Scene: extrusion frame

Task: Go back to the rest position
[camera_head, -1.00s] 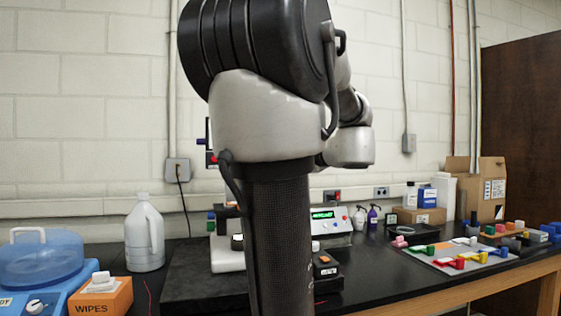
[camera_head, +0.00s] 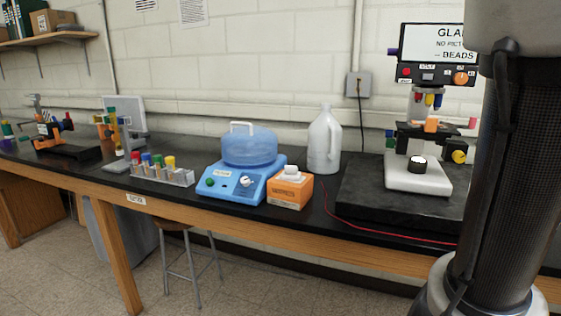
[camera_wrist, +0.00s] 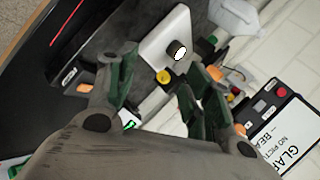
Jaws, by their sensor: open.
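My gripper (camera_wrist: 165,88) shows in the wrist view with its two dark green fingers spread apart. It is open, and nothing is between the fingers. Beyond it in that view lie a white instrument base with a black knob (camera_wrist: 176,48) and a tilted sign panel (camera_wrist: 290,130). In the head view my dark arm column fills the right edge. My gripper is not visible in the head view.
A black bench (camera_head: 335,213) runs along the wall. On it stand a microscope-like instrument (camera_head: 418,176) on a black slab, a white jug (camera_head: 324,140), an orange wipes box (camera_head: 290,190), a blue centrifuge (camera_head: 240,180) and a tube rack (camera_head: 162,174). A stool (camera_head: 188,255) stands below.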

